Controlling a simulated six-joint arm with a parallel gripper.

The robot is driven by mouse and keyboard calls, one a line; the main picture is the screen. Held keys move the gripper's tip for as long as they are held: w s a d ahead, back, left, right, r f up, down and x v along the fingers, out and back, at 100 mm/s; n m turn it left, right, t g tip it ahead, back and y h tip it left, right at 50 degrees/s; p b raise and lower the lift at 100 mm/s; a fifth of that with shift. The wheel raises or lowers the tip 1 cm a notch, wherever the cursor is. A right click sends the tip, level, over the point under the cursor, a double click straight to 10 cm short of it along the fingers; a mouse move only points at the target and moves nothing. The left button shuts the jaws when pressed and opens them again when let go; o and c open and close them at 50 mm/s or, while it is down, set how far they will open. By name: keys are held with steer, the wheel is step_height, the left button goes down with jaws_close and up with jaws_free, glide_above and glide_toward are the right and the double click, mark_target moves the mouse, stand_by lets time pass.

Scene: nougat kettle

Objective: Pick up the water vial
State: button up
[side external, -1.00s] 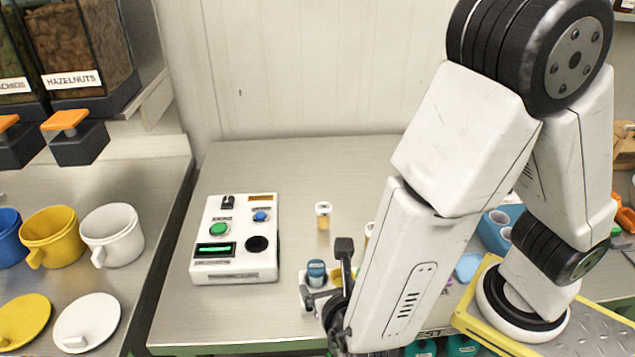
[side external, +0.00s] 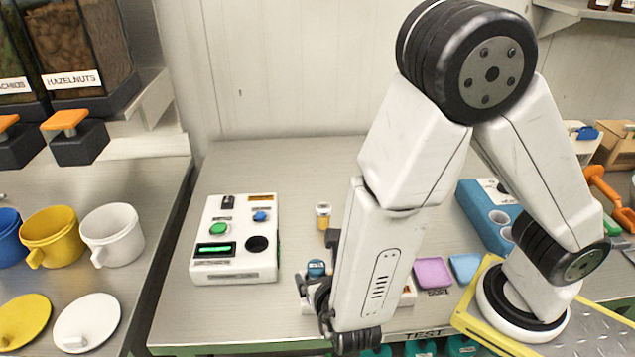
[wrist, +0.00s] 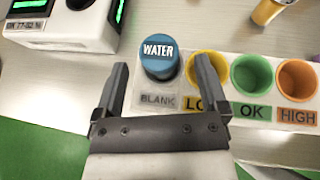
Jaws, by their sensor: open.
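The water vial (wrist: 158,56) has a blue cap marked WATER and stands in the slot labelled BLANK of a white rack (wrist: 250,118). In the side external view the vial (side external: 316,268) shows just left of my arm, partly hidden by my gripper (side external: 318,290). In the wrist view my gripper (wrist: 160,92) is open and empty, with one finger to the lower left of the vial and the other to its lower right. The vial is ahead of the gap between the fingertips, and I cannot tell whether either finger touches it.
Beside the vial are a yellow cup (wrist: 206,72), a green cup (wrist: 252,76) and an orange cup (wrist: 296,82). A white meter box (side external: 236,240) stands to the left. A small amber vial (side external: 323,215) stands behind. Pink (side external: 432,272) and blue trays lie right of my arm.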

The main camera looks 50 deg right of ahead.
mark_target(319, 275)
steer(key=shift+x, duration=1.5)
jaws_close()
steer(key=shift+r, duration=0.2)
steer(key=shift+r, duration=4.8)
steer(key=shift+w, duration=0.1)
steer(key=w+a+f+n+t+y, duration=0.1)
steer(key=w+n+y, duration=0.3)
steer(key=w, duration=0.9)
steer(key=shift+w+a+n+t, duration=0.3)
steer(key=shift+w+a+t, duration=0.1)
steer(key=shift+a, duration=0.3)
